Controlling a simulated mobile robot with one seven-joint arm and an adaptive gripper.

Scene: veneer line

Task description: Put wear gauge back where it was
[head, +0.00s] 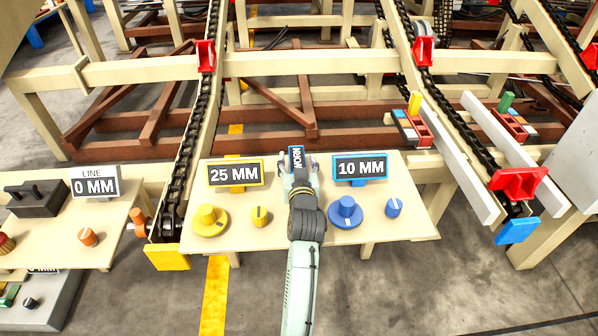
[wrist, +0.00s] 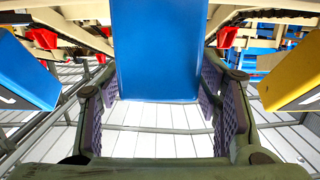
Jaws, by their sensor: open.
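A blue plate with white lettering (head: 296,155), which I take to be the wear gauge, is upright at my gripper's end in the head view, between the 25 MM and 10 MM signs. In the wrist view the blue plate (wrist: 158,45) fills the top middle. My gripper (head: 298,166) is over the back of the middle table. Its open fingers (wrist: 157,86) lie on either side of the plate's lower part in the wrist view. I cannot tell whether they touch it. What the plate's lower end rests on is hidden.
The yellow 25 MM sign (head: 235,173) and blue 10 MM sign (head: 360,169) stand close on both sides. Yellow knobs (head: 209,219) and blue knobs (head: 346,212) stand in front on the table (head: 270,237). Chain conveyors (head: 186,150) run past both sides.

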